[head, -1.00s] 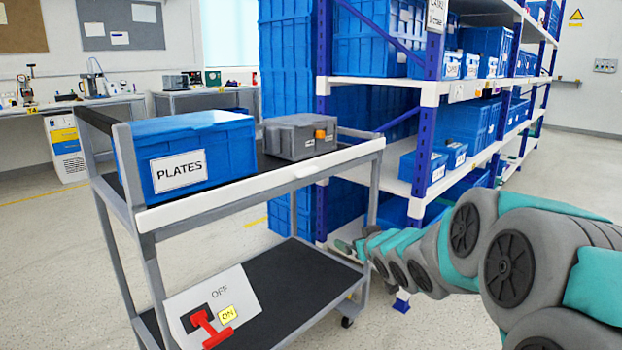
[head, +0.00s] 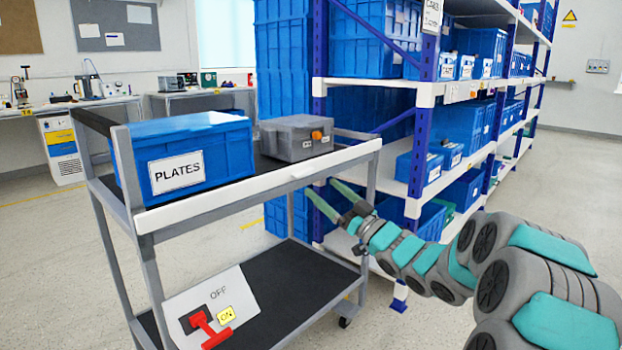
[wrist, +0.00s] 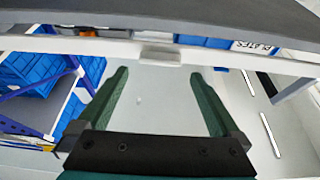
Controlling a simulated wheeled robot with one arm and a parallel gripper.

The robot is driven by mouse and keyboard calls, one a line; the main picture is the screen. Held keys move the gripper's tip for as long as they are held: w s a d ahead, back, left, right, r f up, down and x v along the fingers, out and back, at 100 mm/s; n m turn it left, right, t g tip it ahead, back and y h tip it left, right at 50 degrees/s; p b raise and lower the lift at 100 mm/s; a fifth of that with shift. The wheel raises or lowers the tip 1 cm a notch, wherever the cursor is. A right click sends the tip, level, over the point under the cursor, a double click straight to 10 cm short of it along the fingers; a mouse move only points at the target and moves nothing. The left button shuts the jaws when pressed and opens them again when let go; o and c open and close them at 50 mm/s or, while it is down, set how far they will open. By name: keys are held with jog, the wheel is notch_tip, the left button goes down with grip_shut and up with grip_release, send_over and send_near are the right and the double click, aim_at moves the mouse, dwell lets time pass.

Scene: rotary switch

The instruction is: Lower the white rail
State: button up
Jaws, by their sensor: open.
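The white rail (head: 235,193) runs along the front edge of the cart's upper shelf and is raised level with the shelf. In the wrist view the rail (wrist: 95,47) crosses the top of the picture, with a small pale tab (wrist: 160,54) at its middle. My gripper (head: 321,186) is open and empty, just below and in front of the rail's right part. In the wrist view the two green fingers of my gripper (wrist: 159,74) are spread apart, with the tab between and beyond their tips. I cannot tell whether they touch the rail.
A blue PLATES box (head: 190,155) and a grey case (head: 296,138) stand on the upper shelf. A panel with a red switch (head: 208,330) by the ON label sits on the lower shelf (head: 285,285). A storage rack (head: 425,95) stands close behind on the right.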

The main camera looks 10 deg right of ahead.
aim_at(308, 175)
jog(key=shift+x, duration=2.85)
jog(key=shift+c, duration=0.2)
grip_shut()
